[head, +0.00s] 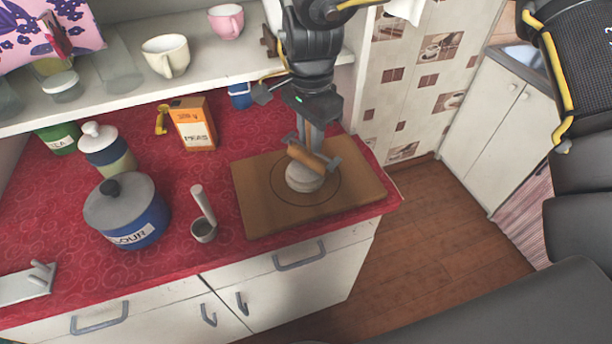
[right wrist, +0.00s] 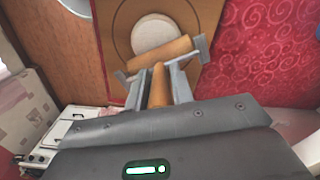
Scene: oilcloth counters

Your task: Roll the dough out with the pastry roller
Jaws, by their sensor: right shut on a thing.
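The dough (head: 304,179) is a pale, thick round lump on the wooden board (head: 255,216), inside a circle marked on it. My right gripper (head: 311,135) comes down from above, shut on the handle of the pastry roller (head: 307,157). The roller is a short wooden cylinder, over the far part of the dough in the head view. In the right wrist view the roller (right wrist: 165,54) covers one edge of the dough (right wrist: 152,31), with its handle between the fingers (right wrist: 159,86). I cannot tell whether the roller touches the dough. My left gripper is not in view.
On the red counter left of the board are a small scoop-like cup (head: 204,231), a blue flour pot (head: 137,232), a lidded jar (head: 104,150) and an orange box (head: 193,124). A shelf with cups (head: 166,56) runs behind. The counter ends just right of the board.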

